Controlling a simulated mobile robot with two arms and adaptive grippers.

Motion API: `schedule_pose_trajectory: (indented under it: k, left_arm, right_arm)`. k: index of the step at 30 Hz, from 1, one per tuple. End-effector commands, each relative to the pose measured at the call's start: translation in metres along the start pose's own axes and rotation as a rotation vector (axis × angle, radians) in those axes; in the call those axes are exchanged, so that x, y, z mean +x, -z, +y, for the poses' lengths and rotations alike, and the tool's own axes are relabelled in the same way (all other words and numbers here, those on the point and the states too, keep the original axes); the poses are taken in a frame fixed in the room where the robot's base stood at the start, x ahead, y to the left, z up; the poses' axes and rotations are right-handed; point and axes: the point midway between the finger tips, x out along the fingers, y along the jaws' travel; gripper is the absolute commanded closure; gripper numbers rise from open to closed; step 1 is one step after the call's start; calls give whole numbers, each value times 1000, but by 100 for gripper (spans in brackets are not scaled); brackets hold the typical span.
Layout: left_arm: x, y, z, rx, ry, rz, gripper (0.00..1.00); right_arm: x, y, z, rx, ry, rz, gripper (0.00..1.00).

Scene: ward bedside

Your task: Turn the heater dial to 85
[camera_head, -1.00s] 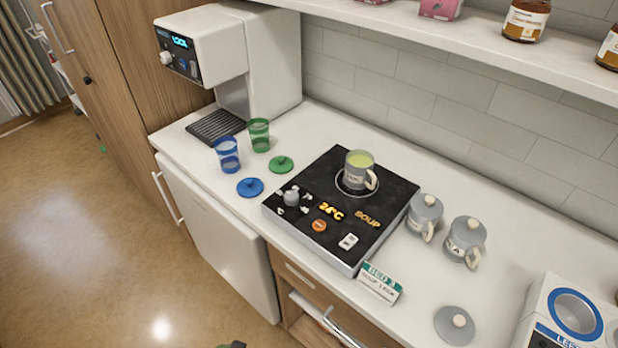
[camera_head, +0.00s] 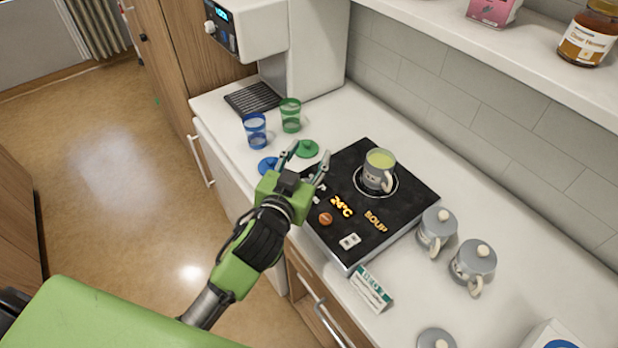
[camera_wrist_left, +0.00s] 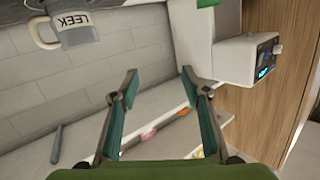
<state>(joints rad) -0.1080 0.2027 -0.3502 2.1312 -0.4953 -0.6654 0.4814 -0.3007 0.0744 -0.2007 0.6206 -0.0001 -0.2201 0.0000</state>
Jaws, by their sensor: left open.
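The heater (camera_head: 392,213) is a flat black panel on the counter. Its display (camera_head: 341,206) seems to read 24°C, beside the word SOUP, an orange round button (camera_head: 325,218) and a white switch (camera_head: 350,241). A grey mug (camera_head: 379,172) with green contents stands on its ring. My left gripper (camera_head: 308,154) is open, over the heater's left edge. The dial is hidden behind this gripper; only some white marks show beside it. In the left wrist view the fingers (camera_wrist_left: 158,72) are spread with nothing between them. My right gripper is out of view.
A blue cup (camera_head: 255,131) and a green cup (camera_head: 290,115) stand left of the heater, with blue (camera_head: 267,165) and green (camera_head: 307,148) lids nearby. The shelf (camera_head: 480,60) overhangs behind.

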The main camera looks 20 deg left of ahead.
Motion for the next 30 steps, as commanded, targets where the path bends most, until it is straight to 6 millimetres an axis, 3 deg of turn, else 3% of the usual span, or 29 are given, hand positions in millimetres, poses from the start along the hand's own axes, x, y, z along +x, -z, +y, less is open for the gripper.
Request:
schedule_pose_trajectory:
  k: [3,6,9,13,17,19,22,26,29,30]
  left_arm:
    - [18,76,29,39,-85,253,57]
    - [18,138,69,94,-211,472,57]
    - [6,184,116,173,-377,658,57]
    - [-19,209,180,316,-637,822,57]
    - [-42,197,233,505,-920,877,57]
    - [-49,176,252,624,-1072,853,57]
    - [-50,136,261,804,-1270,749,57]
    - [-36,78,239,1046,-1467,491,57]
    - [-15,40,195,1216,-1546,208,57]
    - [-7,29,171,1274,-1557,80,57]
  right_arm:
    - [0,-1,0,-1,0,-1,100]
    - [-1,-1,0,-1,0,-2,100]
    - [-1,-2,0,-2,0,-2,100]
    - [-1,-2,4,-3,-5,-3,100]
    - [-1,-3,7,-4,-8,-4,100]
    - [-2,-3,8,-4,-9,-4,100]
    - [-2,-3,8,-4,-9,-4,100]
    - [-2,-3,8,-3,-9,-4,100]
    - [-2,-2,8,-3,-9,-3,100]
    - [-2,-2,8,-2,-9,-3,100]
